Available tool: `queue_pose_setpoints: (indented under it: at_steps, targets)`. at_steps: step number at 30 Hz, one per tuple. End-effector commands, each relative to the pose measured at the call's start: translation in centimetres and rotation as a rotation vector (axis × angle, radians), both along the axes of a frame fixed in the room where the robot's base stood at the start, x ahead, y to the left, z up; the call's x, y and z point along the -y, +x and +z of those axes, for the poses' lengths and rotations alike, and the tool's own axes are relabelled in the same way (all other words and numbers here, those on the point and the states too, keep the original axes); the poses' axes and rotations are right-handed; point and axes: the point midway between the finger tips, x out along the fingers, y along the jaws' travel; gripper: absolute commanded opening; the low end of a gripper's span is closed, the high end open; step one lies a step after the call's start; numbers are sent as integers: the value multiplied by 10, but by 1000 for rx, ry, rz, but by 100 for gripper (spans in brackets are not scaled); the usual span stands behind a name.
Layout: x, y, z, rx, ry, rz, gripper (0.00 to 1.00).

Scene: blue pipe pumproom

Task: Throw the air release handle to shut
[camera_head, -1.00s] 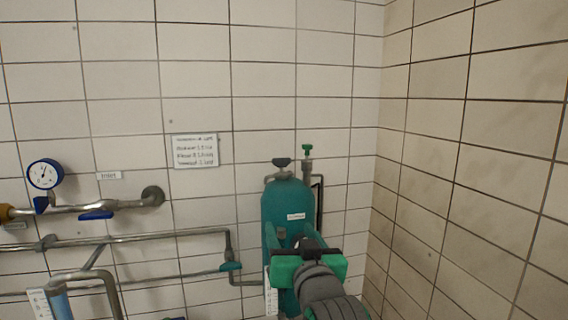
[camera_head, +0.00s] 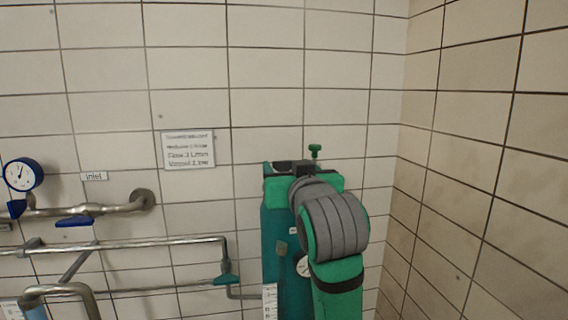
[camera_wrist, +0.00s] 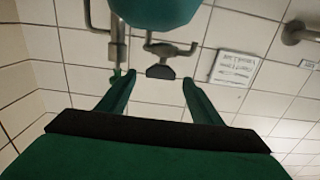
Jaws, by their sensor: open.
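A dark handle (camera_wrist: 160,71) sits on a metal valve fitting at the top of the teal tank (camera_head: 275,250). In the wrist view, which looks upside down, the handle lies between and just beyond my fingertips, apart from both. My gripper (camera_wrist: 157,78) is open and empty, its two green fingers spread either side of it. In the head view my gripper (camera_head: 283,168) is in front of the tank's top and hides most of the handle and its fitting. I cannot tell from these views which handle is labelled air release.
A small green-topped valve (camera_head: 315,151) stands just right of the tank top. A sign (camera_head: 188,150) is on the tiled wall.

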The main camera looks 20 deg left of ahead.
Motion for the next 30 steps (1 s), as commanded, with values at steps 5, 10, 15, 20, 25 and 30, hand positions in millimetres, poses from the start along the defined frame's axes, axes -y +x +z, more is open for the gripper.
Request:
queue_pose_setpoints:
  at_steps: [5, 10, 15, 20, 25, 30]
  targets:
    - [-16, 22, 0, -1, -1, 1, 59]
    - [-24, 34, 0, 0, 0, 0, 59]
    - [-26, 38, 0, 1, 1, 0, 59]
    - [-26, 37, 0, 1, 0, 0, 59]
    - [-26, 37, 0, 1, 0, 1, 26]
    - [-26, 37, 0, 1, 0, 0, 18]
